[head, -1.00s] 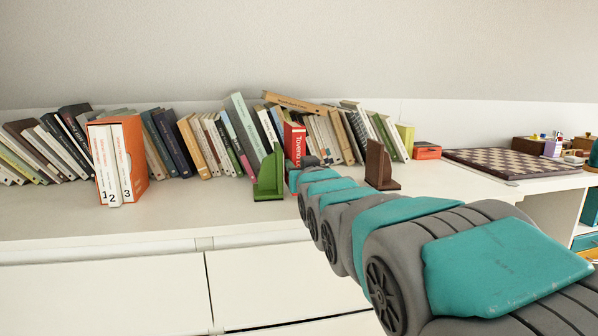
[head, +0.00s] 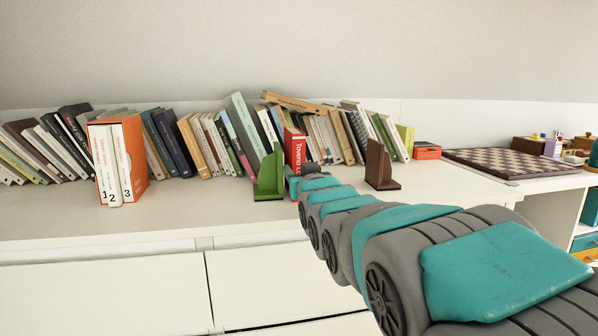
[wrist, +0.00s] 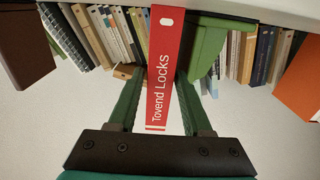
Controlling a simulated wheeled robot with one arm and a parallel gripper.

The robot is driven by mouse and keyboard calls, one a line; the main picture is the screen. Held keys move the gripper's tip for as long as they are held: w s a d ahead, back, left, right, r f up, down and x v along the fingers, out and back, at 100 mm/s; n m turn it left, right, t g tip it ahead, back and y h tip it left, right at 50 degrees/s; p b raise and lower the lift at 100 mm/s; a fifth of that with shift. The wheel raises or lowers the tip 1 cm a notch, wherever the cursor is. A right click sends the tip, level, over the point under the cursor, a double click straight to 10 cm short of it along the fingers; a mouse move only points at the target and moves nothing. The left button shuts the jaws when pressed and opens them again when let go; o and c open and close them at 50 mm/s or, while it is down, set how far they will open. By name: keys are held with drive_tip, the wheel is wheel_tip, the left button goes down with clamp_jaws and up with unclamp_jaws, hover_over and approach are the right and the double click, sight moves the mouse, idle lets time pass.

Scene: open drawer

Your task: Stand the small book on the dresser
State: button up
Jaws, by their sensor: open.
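The small red book (head: 295,146), lettered "Tovend Locks", is upright beside the green bookend (head: 268,178). My arm hides its lower part in the head view. In the wrist view, which is upside down, the red spine (wrist: 168,60) lies between the two fingers of my gripper (wrist: 160,88). The gripper is open, with one finger on each side of the book. I cannot tell whether either finger touches it. The green bookend (wrist: 208,48) is right beside the book there. The white dresser top (head: 200,217) extends in front; the book's contact with it is hidden in the head view.
A brown bookend (head: 379,168) stands to the right of the red book. A row of books (head: 180,140) lines the wall behind, with an orange boxed set (head: 132,160) at left. A chessboard (head: 510,160) lies at right. The dresser's front left is clear.

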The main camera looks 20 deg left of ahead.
drive_tip(key=v, duration=1.1)
drive_tip(key=shift+s, duration=0.3)
drive_tip(key=shift+d+f, duration=0.1)
drive_tip(key=shift+d, duration=0.05)
drive_tip(key=s+d+f+m+g+h, duration=0.2)
drive_tip(key=s+d+f+g+h, duration=0.2)
drive_tip(key=d+f, duration=0.7)
drive_tip(key=s+d+f+m+g+h, duration=0.2)
drive_tip(key=s+d+f+g+h, duration=0.15)
drive_tip(key=d+f, duration=0.75)
drive_tip(key=s+d+f+g, duration=0.3)
drive_tip(key=s, duration=0.5)
drive_tip(key=s+d+f+m+g+h, duration=0.1)
drive_tip(key=s+d+f+g, duration=0.2)
drive_tip(key=s, duration=0.6)
drive_tip(key=s+d+f+m+g+h, duration=0.1)
drive_tip(key=s+d+f+g, duration=0.2)
drive_tip(key=s, duration=0.6)
drive_tip(key=shift+d+f, duration=0.25)
drive_tip(key=shift+d, duration=0.45)
